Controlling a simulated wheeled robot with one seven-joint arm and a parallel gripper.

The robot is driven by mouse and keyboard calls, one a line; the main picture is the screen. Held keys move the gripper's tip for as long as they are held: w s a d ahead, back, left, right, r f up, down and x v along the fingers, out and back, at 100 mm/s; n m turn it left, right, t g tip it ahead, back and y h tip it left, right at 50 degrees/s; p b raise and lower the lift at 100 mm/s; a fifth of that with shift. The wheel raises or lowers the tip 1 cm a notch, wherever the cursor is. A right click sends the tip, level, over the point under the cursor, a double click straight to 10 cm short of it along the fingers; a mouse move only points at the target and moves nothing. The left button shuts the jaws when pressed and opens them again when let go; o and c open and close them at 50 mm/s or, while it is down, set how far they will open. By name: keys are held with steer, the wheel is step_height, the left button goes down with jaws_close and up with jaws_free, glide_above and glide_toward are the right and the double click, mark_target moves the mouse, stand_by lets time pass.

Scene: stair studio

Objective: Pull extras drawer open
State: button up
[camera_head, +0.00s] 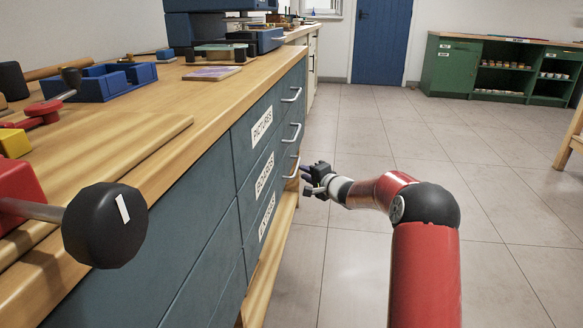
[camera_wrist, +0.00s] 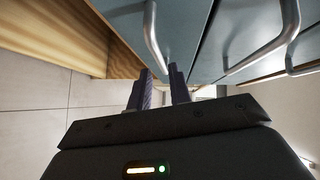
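The extras drawer (camera_head: 262,222) is the lowest of the small blue-grey drawers at the bench's end. Its white label is seen at a steep angle, and its front looks flush. Its curved metal handle (camera_head: 293,168) is beside my gripper (camera_head: 306,181). In the wrist view, my gripper (camera_wrist: 160,72) has two purple fingers with a gap between them. The nearest handle (camera_wrist: 152,32), beside the wooden ledge, reaches down to the gap at the fingertips. I cannot tell whether the fingers touch it.
The boards drawer (camera_head: 262,175) and pictures drawer (camera_head: 258,128) are above, with their own handles. A wooden ledge (camera_head: 270,262) runs below. The bench top (camera_head: 210,100) holds a blue tray (camera_head: 104,82) and tools. The tiled floor (camera_head: 350,250) to the right is clear.

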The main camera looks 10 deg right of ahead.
mark_target(296, 167)
steer(key=p+x, duration=0.1)
steer(key=x, duration=0.5)
jaws_close()
steer(key=shift+f, duration=0.1)
